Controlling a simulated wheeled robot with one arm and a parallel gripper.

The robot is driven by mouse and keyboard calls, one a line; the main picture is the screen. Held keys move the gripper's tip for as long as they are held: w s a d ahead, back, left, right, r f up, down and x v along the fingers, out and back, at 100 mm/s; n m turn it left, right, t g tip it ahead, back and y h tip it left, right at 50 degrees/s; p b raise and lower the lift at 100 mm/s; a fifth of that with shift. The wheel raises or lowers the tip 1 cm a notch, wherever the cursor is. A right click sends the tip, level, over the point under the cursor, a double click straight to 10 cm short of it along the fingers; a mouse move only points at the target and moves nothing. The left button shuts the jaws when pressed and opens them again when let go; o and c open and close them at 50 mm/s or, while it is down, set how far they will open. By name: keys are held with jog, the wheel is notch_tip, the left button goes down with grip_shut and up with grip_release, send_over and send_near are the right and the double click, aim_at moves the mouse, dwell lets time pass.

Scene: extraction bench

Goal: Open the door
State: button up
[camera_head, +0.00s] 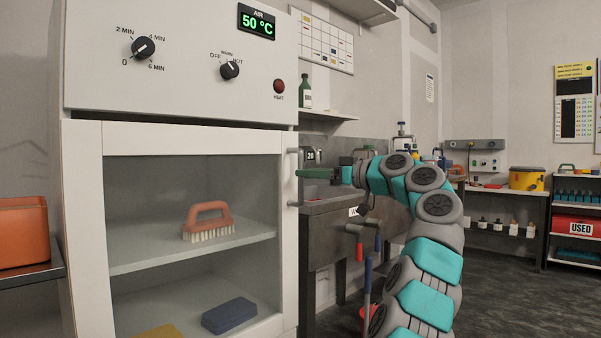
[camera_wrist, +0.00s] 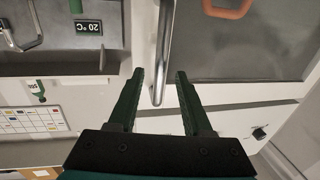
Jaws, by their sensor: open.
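The cabinet's white-framed door (camera_head: 194,140) with a clear pane appears shut in the head view. Its upright metal handle (camera_head: 293,160) is on the door's right edge. My gripper (camera_head: 299,173) reaches in from the right, level with the handle. In the wrist view the bar handle (camera_wrist: 164,50) runs down between the two dark green fingers of my gripper (camera_wrist: 161,74). The fingers are open, with a gap on each side of the bar. Whether either finger touches it cannot be told.
Behind the pane are an orange brush (camera_head: 207,221) and a blue block (camera_head: 229,315) on shelves. Knobs and a 50 °C display (camera_head: 256,22) are above the door. A grey sink bench (camera_head: 340,205) stands close on the right. Open floor (camera_head: 510,290) lies farther right.

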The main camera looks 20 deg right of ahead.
aim_at(301, 203)
jog(key=x, duration=0.3)
jog(key=shift+w+a, duration=0.15)
grip_shut()
dwell(1.3)
